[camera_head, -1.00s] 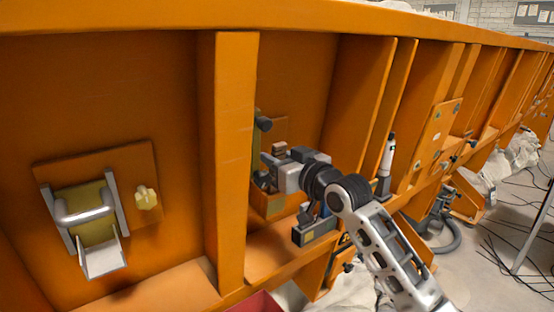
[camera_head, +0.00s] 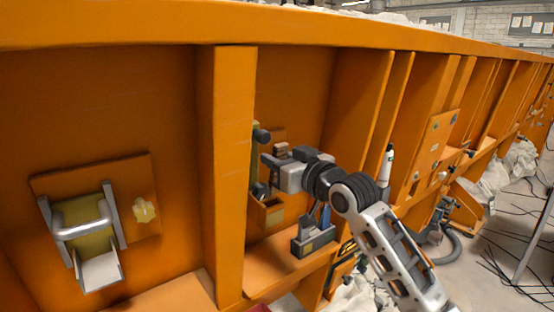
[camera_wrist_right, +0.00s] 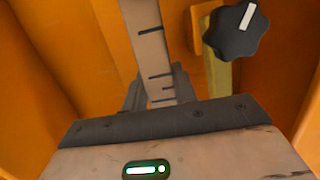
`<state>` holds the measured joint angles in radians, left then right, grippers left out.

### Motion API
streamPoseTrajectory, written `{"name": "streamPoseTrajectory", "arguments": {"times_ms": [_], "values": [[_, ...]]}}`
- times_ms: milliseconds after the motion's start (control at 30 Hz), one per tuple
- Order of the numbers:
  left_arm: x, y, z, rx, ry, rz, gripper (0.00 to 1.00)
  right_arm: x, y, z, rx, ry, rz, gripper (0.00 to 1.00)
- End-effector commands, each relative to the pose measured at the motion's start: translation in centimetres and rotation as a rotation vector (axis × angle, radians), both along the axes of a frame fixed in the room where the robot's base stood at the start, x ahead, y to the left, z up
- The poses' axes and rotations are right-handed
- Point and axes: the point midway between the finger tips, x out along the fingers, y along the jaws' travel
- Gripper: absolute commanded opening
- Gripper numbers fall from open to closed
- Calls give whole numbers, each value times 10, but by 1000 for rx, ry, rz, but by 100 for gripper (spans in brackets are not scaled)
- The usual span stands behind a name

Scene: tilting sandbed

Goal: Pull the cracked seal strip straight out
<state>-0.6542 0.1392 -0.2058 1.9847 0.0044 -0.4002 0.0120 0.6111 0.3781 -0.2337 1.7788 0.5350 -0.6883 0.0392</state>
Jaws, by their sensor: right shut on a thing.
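The seal strip (camera_wrist_right: 152,50) is a pale grey-brown bar with dark cross marks like cracks. In the wrist view it runs from the top edge down between the dark fingers of my right gripper (camera_wrist_right: 157,92). A short banded piece of it (camera_head: 281,149) shows just above the gripper in the head view. My right gripper (camera_head: 268,168) is shut on the strip inside the middle orange bay. The strip's lower part is hidden by the gripper. My left gripper is not in view.
A black lobed knob (camera_wrist_right: 237,30) with a white mark sits on an olive bar close right of the strip. An orange post (camera_head: 229,170) borders the bay on the left. A dark box (camera_head: 314,240) and a white bottle-like tool (camera_head: 386,165) are near my right arm.

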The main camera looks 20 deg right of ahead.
Motion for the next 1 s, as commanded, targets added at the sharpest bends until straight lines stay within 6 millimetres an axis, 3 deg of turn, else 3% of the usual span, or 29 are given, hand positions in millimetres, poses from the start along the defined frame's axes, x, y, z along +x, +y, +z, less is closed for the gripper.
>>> {"name": "streamPoseTrajectory", "arguments": {"times_ms": [1000], "values": [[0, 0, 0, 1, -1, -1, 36, -71, -26, 0, -1, 0, 0, 5]]}}
